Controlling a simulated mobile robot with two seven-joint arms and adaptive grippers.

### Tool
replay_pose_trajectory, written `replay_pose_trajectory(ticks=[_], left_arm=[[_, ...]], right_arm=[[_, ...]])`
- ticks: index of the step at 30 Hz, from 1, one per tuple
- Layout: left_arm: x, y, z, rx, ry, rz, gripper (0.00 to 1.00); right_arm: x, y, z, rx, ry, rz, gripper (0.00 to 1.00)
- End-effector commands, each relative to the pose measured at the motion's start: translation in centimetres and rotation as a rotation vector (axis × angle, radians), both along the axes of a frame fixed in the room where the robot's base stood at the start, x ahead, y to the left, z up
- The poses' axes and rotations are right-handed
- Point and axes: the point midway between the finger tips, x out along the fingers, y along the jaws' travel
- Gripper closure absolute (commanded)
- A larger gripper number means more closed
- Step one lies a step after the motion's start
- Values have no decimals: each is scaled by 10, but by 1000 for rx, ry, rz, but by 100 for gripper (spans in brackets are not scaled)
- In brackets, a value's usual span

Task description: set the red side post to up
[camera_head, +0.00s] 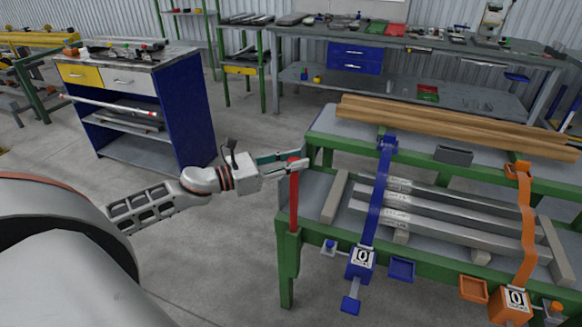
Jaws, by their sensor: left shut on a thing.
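The red side post (294,200) stands upright at the near left corner of the green-framed runout table (290,245). Its lower end sits in a green sleeve on the table's leg. My left gripper (292,163), its arm coming in from the left, is at the top of the post. Its fingers are shut on the red post near its tip and hide part of it. My right gripper is out of view.
Grey bars (430,222) lie on the table under a blue strap (376,200) and an orange strap (527,215). Wooden beams (450,128) lie along the back. A blue cabinet (185,105) stands behind at left. Grey floor is clear left of the table.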

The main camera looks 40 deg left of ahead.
Motion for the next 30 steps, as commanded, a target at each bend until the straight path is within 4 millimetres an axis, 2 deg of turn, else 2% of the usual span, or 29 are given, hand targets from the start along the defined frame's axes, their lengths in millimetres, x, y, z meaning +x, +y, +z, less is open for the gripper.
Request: replay_pose_trajectory(ticks=[12, 13, 14, 15, 25, 30], left_arm=[[0, 0, 1, 1, 3, 1, 100], [0, 0, 1, 1, 3, 1, 68], [0, 0, 1, 1, 3, 1, 60], [0, 0, 1, 1, 3, 1, 58], [-1, 0, 1, 1, 3, 1, 58], [-9, 5, 0, 0, 4, 1, 58]], right_arm=[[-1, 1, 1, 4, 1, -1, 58], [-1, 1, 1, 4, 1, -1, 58], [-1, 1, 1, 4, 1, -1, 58], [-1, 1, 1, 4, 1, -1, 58], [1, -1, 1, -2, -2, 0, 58], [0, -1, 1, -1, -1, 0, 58]])
